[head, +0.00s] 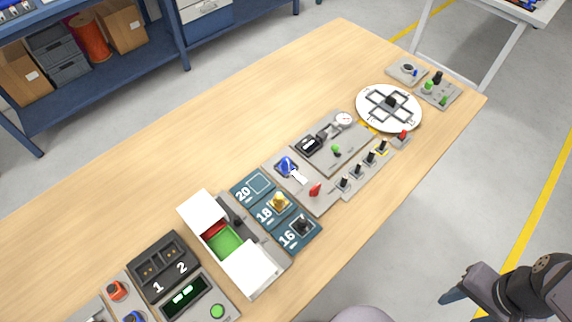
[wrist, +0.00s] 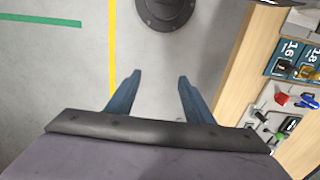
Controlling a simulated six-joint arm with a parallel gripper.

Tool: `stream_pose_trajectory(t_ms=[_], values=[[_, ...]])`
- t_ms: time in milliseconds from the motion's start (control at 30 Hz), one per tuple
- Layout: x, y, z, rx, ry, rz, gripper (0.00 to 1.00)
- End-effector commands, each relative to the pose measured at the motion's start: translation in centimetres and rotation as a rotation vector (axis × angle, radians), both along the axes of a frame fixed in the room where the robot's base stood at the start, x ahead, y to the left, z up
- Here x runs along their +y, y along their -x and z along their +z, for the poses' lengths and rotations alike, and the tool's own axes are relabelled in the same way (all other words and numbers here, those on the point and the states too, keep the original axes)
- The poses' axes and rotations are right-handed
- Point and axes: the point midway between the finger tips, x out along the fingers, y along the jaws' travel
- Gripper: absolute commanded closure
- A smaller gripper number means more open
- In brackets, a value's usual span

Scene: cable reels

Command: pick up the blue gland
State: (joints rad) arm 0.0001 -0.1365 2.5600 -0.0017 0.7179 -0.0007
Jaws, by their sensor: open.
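The blue gland (head: 287,165) sits on a grey plate in the middle of the bench, with a white tag-like piece beside it. It also shows as a small blue shape at the right edge of the wrist view (wrist: 308,101). My gripper (head: 452,298) is at the lower right of the head view, off the bench's front edge and well away from the gland. In the wrist view my gripper (wrist: 158,80) has its two blue fingers apart, with only floor between them.
Numbered pads hold a yellow gland (head: 279,203) at 18 and a black gland (head: 302,226) at 16; pad 20 (head: 258,183) is empty. A red-handled part (head: 315,189) and a gauge fixture (head: 343,120) flank the blue gland. A white bin (head: 258,277) stands left. The bench's back is clear.

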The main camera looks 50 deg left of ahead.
Motion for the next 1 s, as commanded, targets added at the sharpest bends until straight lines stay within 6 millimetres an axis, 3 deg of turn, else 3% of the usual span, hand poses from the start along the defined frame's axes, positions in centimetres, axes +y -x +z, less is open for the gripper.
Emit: stream_pose_trajectory(t_ms=[167, 267, 367, 467, 567, 733, 867, 1000], values=[[0.2, -0.3, -0.1, -0.002, 0.0, 0.006, 0.52], [0.8, -1.4, -0.2, -0.011, 0.002, 0.03, 0.52], [2.4, -3.7, -0.6, -0.03, 0.004, 0.083, 0.52], [5.4, -7.0, -1.0, -0.061, 0.005, 0.161, 0.52], [10.1, -10.7, -1.7, -0.102, 0.003, 0.26, 0.52], [21.1, -15.0, -3.3, -0.177, -0.019, 0.441, 0.52], [30.9, -15.6, -4.9, -0.233, -0.049, 0.578, 0.52], [41.0, -13.6, -6.6, -0.288, -0.091, 0.712, 0.52]])
